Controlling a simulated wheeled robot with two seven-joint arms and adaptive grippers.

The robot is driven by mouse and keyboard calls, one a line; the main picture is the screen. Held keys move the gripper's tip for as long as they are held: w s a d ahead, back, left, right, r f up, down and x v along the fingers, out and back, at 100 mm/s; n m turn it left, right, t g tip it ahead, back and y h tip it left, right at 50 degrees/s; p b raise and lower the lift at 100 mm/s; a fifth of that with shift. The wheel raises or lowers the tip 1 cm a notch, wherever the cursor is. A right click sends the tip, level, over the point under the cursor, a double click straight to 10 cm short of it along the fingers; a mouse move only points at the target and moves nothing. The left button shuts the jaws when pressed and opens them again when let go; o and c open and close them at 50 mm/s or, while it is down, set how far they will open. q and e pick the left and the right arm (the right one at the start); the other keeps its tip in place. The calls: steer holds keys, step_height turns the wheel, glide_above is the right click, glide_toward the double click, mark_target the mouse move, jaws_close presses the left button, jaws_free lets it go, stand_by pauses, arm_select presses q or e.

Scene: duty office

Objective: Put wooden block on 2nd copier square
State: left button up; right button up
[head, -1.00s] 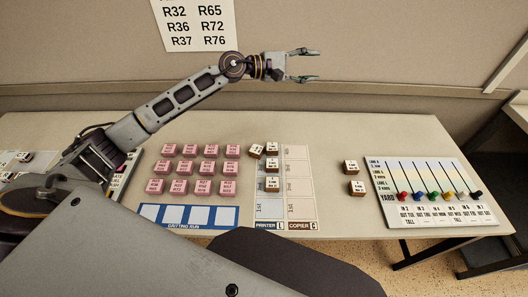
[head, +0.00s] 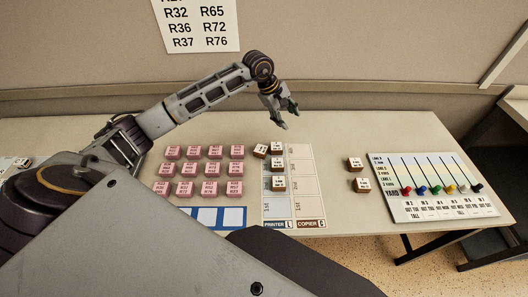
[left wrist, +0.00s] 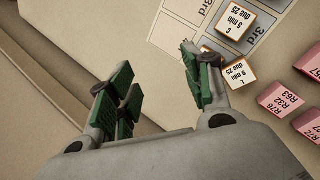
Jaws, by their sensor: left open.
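Wooden blocks with white labels stand in the printer column: one at the top (head: 277,149), one in the middle (head: 278,166) and one lower (head: 278,184). Another wooden block (head: 260,150) sits just left of the top one. Two more lie right of the board: an upper block (head: 354,164) and a lower block (head: 361,185). The copier column (head: 306,183) is empty, its 2nd square included. My left gripper (head: 288,116) is open and empty, above the table behind the board.
Several pink blocks (head: 210,169) stand in rows left of the board, behind a blue-framed strip (head: 207,217). The yard panel (head: 432,190) with coloured knobs is at the right. The table between copier column and loose blocks is clear. A wall rises behind.

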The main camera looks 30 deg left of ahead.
arm_select(q)
steer(key=s+a+f+n+g+y, duration=0.2)
steer(key=s+a+n+g+y, duration=0.1)
steer(key=s+a+n+y, duration=0.1)
steer(key=s+a+n, duration=0.1)
steer(key=s+a, duration=0.1)
steer(key=a, duration=0.1)
steer(key=shift+a+f, duration=0.2)
arm_select(e)
steer(key=shift+s, duration=0.1)
arm_select(q)
steer(key=shift+s, duration=0.1)
glide_above(260, 149)
step_height(260, 149, down, 7)
steer(key=shift+f+p, duration=0.15)
steer(key=shift+p, duration=0.2)
steer(key=shift+f, duration=0.65)
arm_select(e)
steer(key=shift+s+a+r, duration=0.15)
steer(key=shift+a+r, duration=0.05)
steer(key=shift+a, duration=0.2)
steer(key=shift+s+a+r, duration=0.1)
steer(key=shift+a+r, duration=0.1)
steer(key=shift+a, duration=0.2)
